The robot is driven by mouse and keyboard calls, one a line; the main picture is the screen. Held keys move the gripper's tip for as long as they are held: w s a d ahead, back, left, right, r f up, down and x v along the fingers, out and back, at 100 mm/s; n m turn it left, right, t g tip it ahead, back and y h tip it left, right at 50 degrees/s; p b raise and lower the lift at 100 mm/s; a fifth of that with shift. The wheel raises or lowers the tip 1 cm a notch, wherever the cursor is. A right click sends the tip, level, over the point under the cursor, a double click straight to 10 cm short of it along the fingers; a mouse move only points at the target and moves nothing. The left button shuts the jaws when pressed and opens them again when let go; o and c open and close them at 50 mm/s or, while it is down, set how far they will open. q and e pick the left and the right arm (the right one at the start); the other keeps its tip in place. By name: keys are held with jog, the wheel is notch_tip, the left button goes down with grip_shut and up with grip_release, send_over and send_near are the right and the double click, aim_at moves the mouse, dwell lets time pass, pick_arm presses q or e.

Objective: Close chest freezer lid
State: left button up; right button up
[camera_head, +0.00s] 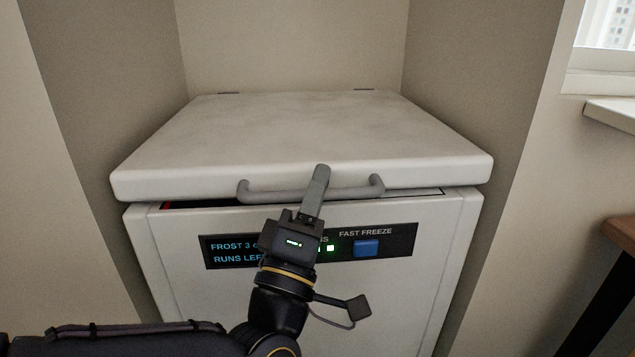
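The white chest freezer lid (305,135) lies almost flat over the freezer body (200,310). A dark gap shows between the lid's front edge and the body, with a bit of red at its left. A grey bar handle (260,192) is on the lid's front edge. My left gripper (319,178) is at the middle of this handle, with its finger crossing in front of the bar and its tip at the lid's front edge. Only one finger shows clearly, so I cannot tell whether it grips the bar. My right gripper is not in view.
The freezer stands in a recess between beige walls (90,80). Its front panel (400,240) has a blue button (366,248) and lit text, partly hidden by my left gripper. A brown table edge (620,234) and a window sill (610,112) are at the right.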

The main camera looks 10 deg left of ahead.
pick_arm(q)
jog(key=shift+o, duration=0.6)
jog(key=shift+s+d+f+g+h, duration=0.1)
jog(key=shift+d+f+g+h, duration=0.1)
jog(key=shift+f, duration=0.25)
jog(key=shift+d+f+g+h, duration=0.1)
jog(key=shift+f+g+h, duration=0.1)
jog(key=shift+f, duration=0.2)
jog(key=shift+a, duration=0.2)
jog(key=v, duration=0.7)
jog(key=shift+s+p, duration=0.3)
jog(key=shift+s, duration=0.1)
jog(key=shift+r, duration=0.1)
